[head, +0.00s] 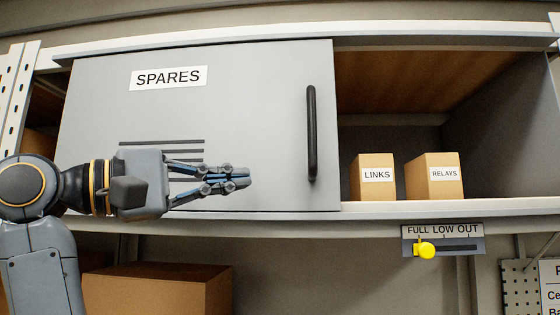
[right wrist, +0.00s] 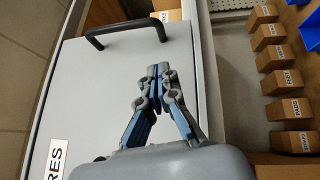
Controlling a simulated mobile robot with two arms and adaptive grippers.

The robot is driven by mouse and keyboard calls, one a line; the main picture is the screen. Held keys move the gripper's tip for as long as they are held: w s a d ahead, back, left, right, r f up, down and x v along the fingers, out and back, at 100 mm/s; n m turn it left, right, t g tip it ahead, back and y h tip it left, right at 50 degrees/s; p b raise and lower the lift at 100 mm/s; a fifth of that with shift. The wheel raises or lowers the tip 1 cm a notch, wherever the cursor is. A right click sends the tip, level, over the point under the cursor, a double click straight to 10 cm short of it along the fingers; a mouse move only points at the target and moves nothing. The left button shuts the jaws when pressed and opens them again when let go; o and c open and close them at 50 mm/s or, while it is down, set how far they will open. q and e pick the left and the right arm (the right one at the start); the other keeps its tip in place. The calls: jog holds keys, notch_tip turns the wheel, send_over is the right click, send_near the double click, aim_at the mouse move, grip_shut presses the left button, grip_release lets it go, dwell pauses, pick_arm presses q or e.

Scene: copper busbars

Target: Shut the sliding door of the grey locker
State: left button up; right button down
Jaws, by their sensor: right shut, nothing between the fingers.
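The grey sliding door (head: 225,110) with a SPARES label stands across the left and middle of the grey locker (head: 510,115). The locker is open to the right of the door, and a narrow gap shows at its left edge. The black upright handle (head: 312,132) is near the door's right edge. My right gripper (head: 244,178) is shut and empty, in front of the door's lower part, to the left of the handle and apart from it. In the right wrist view the shut fingertips (right wrist: 158,72) point towards the handle (right wrist: 125,33). My left gripper is not in view.
A LINKS box (head: 372,178) and a RELAYS box (head: 434,178) stand inside the open right part. A FULL LOW OUT slider with a yellow knob (head: 425,250) is below the locker's edge. A large cardboard box (head: 160,290) sits underneath. Several small boxes (right wrist: 282,82) show in the wrist view.

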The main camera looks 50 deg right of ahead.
aim_at(309, 170)
jog(key=s+d, duration=0.1)
jog(key=s+d+p, duration=0.1)
jog(key=d, duration=0.1)
jog(key=s+d+r+p, duration=0.1)
jog(key=d, duration=0.1)
jog(key=shift+s+d+r, duration=0.1)
jog(key=shift+s+d, duration=0.15)
jog(key=shift+s, duration=0.15)
jog(key=shift+s+a+r+p, duration=0.15)
jog(key=shift+s+p, duration=0.2)
jog(key=shift+s, duration=0.2)
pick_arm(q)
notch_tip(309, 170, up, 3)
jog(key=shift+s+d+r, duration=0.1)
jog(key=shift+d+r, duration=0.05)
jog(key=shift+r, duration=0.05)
pick_arm(e)
jog(key=shift+d, duration=0.2)
